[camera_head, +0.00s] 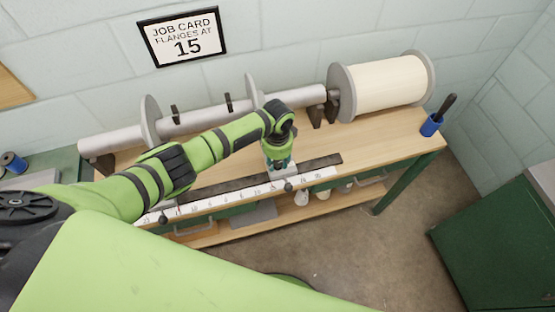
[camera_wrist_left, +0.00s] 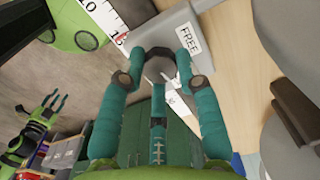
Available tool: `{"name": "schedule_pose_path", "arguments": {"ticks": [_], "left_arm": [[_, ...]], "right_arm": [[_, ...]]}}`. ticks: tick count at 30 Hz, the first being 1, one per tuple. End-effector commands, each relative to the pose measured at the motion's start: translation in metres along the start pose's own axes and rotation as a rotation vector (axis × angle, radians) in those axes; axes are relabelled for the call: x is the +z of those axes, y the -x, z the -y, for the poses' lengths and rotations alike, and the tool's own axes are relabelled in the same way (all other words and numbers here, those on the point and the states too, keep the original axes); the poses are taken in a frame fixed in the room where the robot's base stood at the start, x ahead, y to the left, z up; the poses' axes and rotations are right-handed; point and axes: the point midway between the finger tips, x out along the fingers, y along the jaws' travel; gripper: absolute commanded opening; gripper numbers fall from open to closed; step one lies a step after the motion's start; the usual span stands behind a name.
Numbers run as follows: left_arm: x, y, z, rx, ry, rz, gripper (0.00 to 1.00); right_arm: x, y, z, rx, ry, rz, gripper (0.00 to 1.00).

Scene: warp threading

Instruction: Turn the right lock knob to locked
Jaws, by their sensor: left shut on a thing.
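My left gripper (camera_head: 279,164) reaches down onto a grey sliding block (camera_head: 283,174) on the white-scaled rail along the bench front. In the left wrist view the teal fingers of this gripper (camera_wrist_left: 160,72) are shut from both sides on a dark, many-sided lock knob (camera_wrist_left: 158,54) at the grey block (camera_wrist_left: 224,28). The block has a label reading FREE beside the knob. The fingers hide part of the knob, and I cannot read its setting. My right gripper (camera_wrist_left: 50,104) shows only in the left wrist view, apart from the bench, with its fingers spread and empty.
A scale (camera_head: 235,193) runs along the bench front, with a second small black knob (camera_head: 163,218) at left. Behind is a grey roller (camera_head: 200,122) with discs and a large cream spool (camera_head: 388,85). A blue cup (camera_head: 431,126) stands at the right end. A job card (camera_head: 184,38) shows 15.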

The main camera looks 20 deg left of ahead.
Motion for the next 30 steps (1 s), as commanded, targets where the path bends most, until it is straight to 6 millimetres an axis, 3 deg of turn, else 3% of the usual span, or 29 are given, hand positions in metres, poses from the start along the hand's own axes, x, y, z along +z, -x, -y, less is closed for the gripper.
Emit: {"name": "schedule_pose_path", "arguments": {"ticks": [9, 26, 27, 29, 30], "left_arm": [[0.0022, -0.0023, -0.0016, 0.004, -0.134, 0.006, 0.01], [0.0023, -0.0022, -0.0015, 0.004, -0.166, 0.006, 0.01], [0.0023, -0.0022, -0.0015, 0.004, -0.166, 0.006, 0.37], [0.0023, -0.0021, -0.0014, 0.004, -0.165, 0.006, 0.57], [0.0021, -0.0020, -0.0013, 0.004, -0.165, 0.006, 0.57]], "right_arm": [[0.0001, -0.0011, 0.0000, 0.000, 0.000, 0.000, 0.38], [0.0001, -0.0011, -0.0001, 0.000, 0.000, 0.000, 0.38], [0.0001, -0.0011, 0.0000, 0.000, 0.000, 0.000, 0.38], [0.0001, -0.0011, 0.0000, 0.000, 0.000, 0.000, 0.38], [0.0001, -0.0011, -0.0001, 0.000, 0.000, 0.000, 0.38]]}}
